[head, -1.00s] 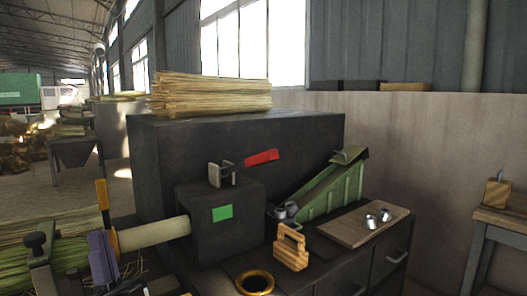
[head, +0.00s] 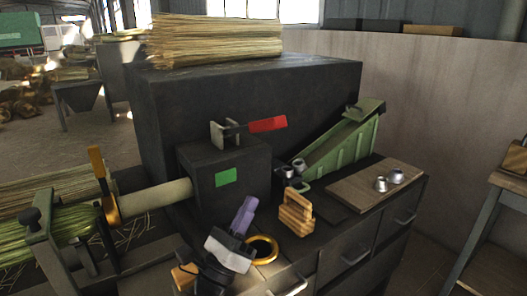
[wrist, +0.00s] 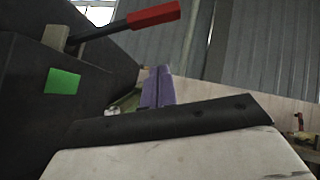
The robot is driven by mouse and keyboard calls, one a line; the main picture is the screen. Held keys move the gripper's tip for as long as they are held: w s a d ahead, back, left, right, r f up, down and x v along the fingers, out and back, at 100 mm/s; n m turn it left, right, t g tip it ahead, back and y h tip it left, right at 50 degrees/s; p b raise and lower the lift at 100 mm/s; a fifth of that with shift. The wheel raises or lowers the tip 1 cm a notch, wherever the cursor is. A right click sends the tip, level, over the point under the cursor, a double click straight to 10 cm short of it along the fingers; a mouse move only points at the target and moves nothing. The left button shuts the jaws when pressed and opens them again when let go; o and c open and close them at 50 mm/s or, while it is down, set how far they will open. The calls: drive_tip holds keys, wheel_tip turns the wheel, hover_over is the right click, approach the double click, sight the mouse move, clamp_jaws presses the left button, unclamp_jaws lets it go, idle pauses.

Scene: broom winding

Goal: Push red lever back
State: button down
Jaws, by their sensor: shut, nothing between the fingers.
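The red lever (head: 267,124) sits on a bracket on top of a dark machine box (head: 205,158) with a green square on its front. Its red handle points right, tilted slightly up. My gripper (head: 245,208) has purple fingers and is shut and empty. In the head view it appears below the lever, in front of the box's right side, apart from the lever. In the wrist view the shut fingers (wrist: 156,86) point up.
A gold ring (head: 262,249) and a wooden handled block (head: 296,212) lie close by my gripper. A green sloped chute (head: 343,147) and a wooden board (head: 362,190) with metal cups stand to the right. A bristle bundle (head: 215,40) lies on the large dark cabinet behind.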

drive_tip(key=a+r+p+x, duration=0.1)
drive_tip(key=p+x, duration=0.4)
drive_tip(key=x, duration=0.7)
drive_tip(key=shift+a+r, duration=0.35)
drive_tip(key=shift+r, duration=0.3)
drive_tip(key=shift+r+p, duration=0.15)
drive_tip(key=shift+p, duration=0.15)
